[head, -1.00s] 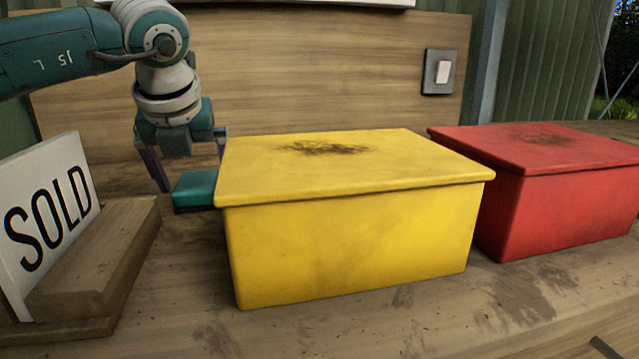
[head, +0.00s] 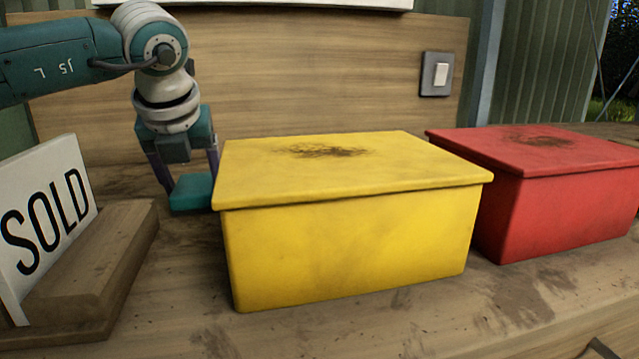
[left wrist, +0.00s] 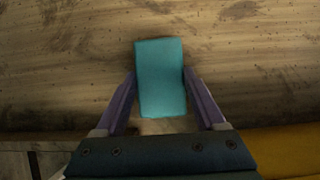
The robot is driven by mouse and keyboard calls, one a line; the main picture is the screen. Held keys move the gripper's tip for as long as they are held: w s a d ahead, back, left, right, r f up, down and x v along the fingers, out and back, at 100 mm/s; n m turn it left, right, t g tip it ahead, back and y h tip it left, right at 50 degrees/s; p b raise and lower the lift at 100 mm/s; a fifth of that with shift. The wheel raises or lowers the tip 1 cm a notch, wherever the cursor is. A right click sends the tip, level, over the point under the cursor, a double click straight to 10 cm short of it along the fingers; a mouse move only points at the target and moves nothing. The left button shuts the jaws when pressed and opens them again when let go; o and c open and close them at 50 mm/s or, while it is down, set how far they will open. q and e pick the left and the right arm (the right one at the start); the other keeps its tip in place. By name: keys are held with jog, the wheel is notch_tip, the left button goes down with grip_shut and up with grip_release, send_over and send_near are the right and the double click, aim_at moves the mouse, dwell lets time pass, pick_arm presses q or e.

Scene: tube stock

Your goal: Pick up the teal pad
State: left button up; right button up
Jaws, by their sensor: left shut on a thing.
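The teal pad (head: 192,192) is a small flat block on the wooden table, just left of the yellow box. My left gripper (head: 191,182) points down over it, with its purple fingers on either side of the pad, and is shut on it. In the left wrist view, the teal pad (left wrist: 160,78) sits between the two fingertips (left wrist: 160,80), which touch its long sides. I cannot tell whether the pad is clear of the table. My right gripper is not in view.
A yellow lidded box (head: 350,235) stands close to the right of the pad, with a red lidded box (head: 565,210) beyond. A SOLD sign (head: 45,222) on a wooden stand (head: 95,265) is at the left. A wooden panel (head: 320,70) with a switch (head: 437,74) rises behind.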

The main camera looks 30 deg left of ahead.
aim_at(194, 185)
pick_arm(q)
jog(key=shift+c, duration=0.4)
jog(key=shift+r, duration=0.15)
jog(key=shift+r, duration=0.25)
notch_tip(194, 185, up, 19)
jog(key=p, duration=0.3)
jog(key=shift+r, duration=0.15)
jog(key=o, duration=0.9)
jog(key=c, duration=0.7)
